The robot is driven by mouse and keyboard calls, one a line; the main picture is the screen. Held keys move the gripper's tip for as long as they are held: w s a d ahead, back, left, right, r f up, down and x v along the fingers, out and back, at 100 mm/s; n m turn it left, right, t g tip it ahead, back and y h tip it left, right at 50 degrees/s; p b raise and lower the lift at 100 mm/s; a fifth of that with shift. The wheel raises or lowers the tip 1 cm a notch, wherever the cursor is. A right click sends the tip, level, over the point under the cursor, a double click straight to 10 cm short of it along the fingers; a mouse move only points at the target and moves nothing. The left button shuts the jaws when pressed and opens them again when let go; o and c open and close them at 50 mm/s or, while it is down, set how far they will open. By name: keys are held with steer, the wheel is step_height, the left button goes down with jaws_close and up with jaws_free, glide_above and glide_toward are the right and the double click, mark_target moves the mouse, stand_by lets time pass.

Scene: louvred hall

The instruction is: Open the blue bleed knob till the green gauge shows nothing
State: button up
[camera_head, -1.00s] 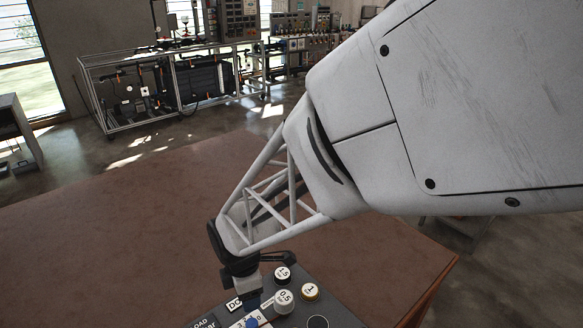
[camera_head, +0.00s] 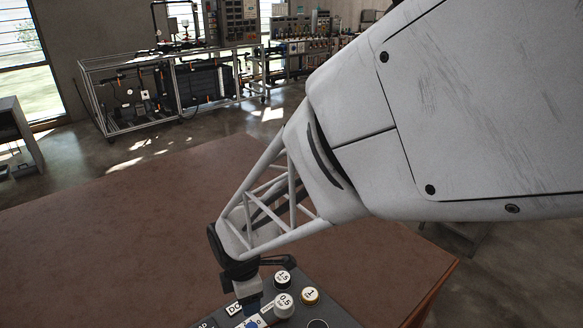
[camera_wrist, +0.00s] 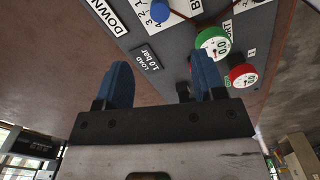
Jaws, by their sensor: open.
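In the wrist view the blue bleed knob (camera_wrist: 158,13) sits on a white numbered dial at the top edge, partly cut off. The green gauge (camera_wrist: 213,41) is a green-rimmed dial to its right; its small figures seem to read 0.0. My gripper (camera_wrist: 162,80) is open, its two blue fingers apart with nothing between them. In that view the knob lies beyond the fingertips, and the right finger overlaps the area just below the green gauge. In the head view my gripper (camera_head: 248,300) is low over the dark panel, and a bit of the blue knob (camera_head: 251,323) shows at the bottom edge.
A red-rimmed gauge (camera_wrist: 243,75) is beside the green one. A "LOAD 1.0 bar" label (camera_wrist: 147,60) and a "DOWN" label (camera_wrist: 105,15) are on the panel. Several round weights, such as one marked 0.5 (camera_head: 284,305), stand right of my gripper.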

steer(key=shift+d+r, duration=0.1)
stand_by(0.6)
steer(key=s+d+r+m+t, duration=0.1)
steer(key=d+r+m, duration=0.7)
steer(key=d, duration=0.4)
steer(key=s+d+r+m+t, duration=0.1)
steer(key=s+d+r+m, duration=0.1)
steer(key=d+r+m, duration=0.9)
steer(key=s+d+m, duration=0.5)
steer(key=s+d, duration=0.1)
steer(key=d, duration=0.3)
steer(key=shift+s+d+r+t, duration=0.2)
steer(key=shift+d+t, duration=0.1)
steer(key=shift+w+a, duration=0.1)
